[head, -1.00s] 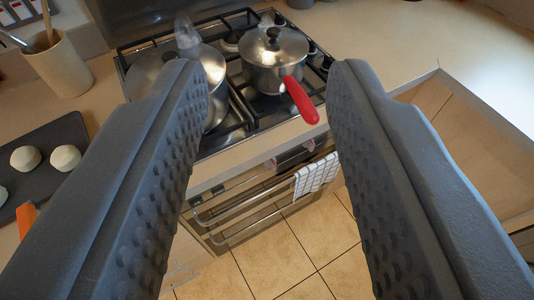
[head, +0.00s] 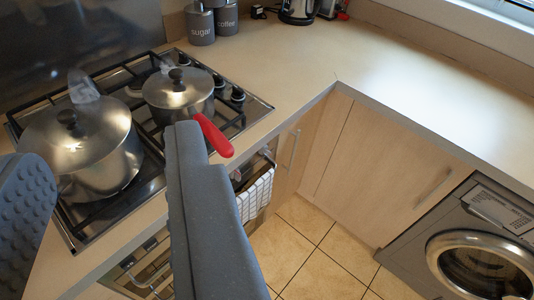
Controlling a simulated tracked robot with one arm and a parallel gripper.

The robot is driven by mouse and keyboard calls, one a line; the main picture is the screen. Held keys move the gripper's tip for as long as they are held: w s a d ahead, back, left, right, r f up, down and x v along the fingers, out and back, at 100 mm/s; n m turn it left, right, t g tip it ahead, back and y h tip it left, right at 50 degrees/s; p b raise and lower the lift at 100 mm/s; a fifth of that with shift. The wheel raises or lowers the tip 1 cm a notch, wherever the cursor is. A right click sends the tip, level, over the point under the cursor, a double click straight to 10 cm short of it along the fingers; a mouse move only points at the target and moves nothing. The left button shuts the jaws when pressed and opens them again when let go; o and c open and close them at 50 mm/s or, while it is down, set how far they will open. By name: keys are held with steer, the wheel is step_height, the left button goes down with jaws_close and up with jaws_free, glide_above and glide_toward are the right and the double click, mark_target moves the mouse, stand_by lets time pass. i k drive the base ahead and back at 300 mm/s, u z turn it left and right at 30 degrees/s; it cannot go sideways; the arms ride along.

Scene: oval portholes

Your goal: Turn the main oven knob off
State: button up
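The oven (head: 148,262) is under the hob, and its front shows in part below the counter edge. My right finger covers much of its control panel. A small round shape (head: 236,175) beside the red pan handle may be a knob, but I cannot tell whether it is the main oven knob or how it is turned. A checked towel (head: 256,196) hangs on the oven front. My gripper (head: 108,150) is open and empty, its two fingers wide apart. In the picture, the fingers overlap the hob and the oven front.
A large lidded pot (head: 85,150) and a saucepan (head: 178,95) with a red handle (head: 214,135) stand on the gas hob (head: 262,108). The handle overhangs the front. A washing machine (head: 465,245) is at lower right. Tiled floor (head: 318,250) is clear.

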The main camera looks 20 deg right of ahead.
mark_target(264, 150)
steer(key=u, duration=1.15)
steer(key=k, duration=1.15)
steer(key=z, duration=0.85)
steer(key=i, duration=1)
steer(key=u, duration=0.05)
